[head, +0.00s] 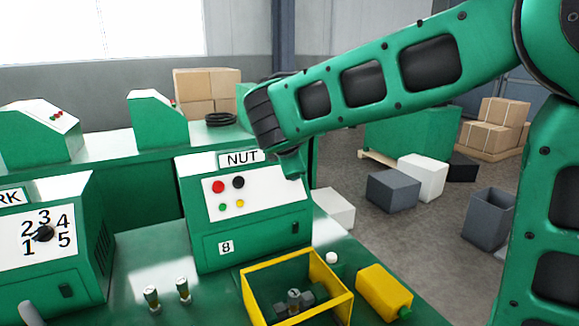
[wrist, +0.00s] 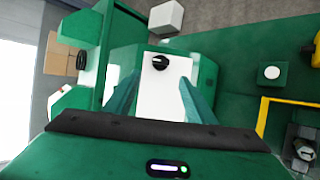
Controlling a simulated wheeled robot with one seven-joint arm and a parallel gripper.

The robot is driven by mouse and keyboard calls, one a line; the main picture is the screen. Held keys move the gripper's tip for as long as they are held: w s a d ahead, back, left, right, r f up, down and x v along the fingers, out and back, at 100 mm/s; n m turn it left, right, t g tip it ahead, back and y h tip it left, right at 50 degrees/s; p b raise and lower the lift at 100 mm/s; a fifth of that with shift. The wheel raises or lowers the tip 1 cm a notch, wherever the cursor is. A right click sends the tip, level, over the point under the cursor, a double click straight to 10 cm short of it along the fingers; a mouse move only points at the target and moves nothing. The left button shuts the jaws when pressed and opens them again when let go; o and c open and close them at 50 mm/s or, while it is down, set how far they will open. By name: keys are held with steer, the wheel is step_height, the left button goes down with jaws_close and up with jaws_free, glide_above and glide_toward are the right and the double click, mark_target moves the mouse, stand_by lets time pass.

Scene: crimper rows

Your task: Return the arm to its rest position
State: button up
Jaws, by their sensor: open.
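My green arm reaches in from the upper right in the head view and bends down at its wrist. My gripper (head: 290,166) hangs in front of the top of the green NUT machine (head: 250,245), covering part of its label edge. In the wrist view my gripper (wrist: 160,82) has its two teal fingers apart with nothing held between them. Behind the fingers are a white panel (wrist: 165,100) and a black knob (wrist: 160,63). I cannot tell whether the fingers touch the machine.
Two small metal pieces (head: 152,298) (head: 184,290) stand left. A numbered-dial machine (head: 50,240) is further left. Grey and white boxes (head: 393,191) (head: 422,177) sit on the floor.

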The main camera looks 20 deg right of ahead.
steer(key=s+d+f+m+g, duration=0.35)
steer(key=s+d+m, duration=0.25)
steer(key=s+d, duration=0.35)
steer(key=s+d+f+m+g, duration=0.3)
steer(key=s+d+f+m, duration=0.3)
steer(key=s+d, duration=0.4)
steer(key=s+d+f+m+g+y, duration=0.1)
steer(key=s+f+m+y, duration=0.1)
steer(key=s+m, duration=0.4)
steer(key=s+f+m+g+y, duration=0.2)
steer(key=s+m, duration=0.4)
steer(key=s, duration=0.9)
steer(key=shift+d+f+m, duration=0.3)
steer(key=shift+d+f, duration=0.1)
steer(key=shift+f, duration=0.15)
steer(key=shift+w+f+g, duration=0.25)
steer(key=shift+w, duration=0.4)
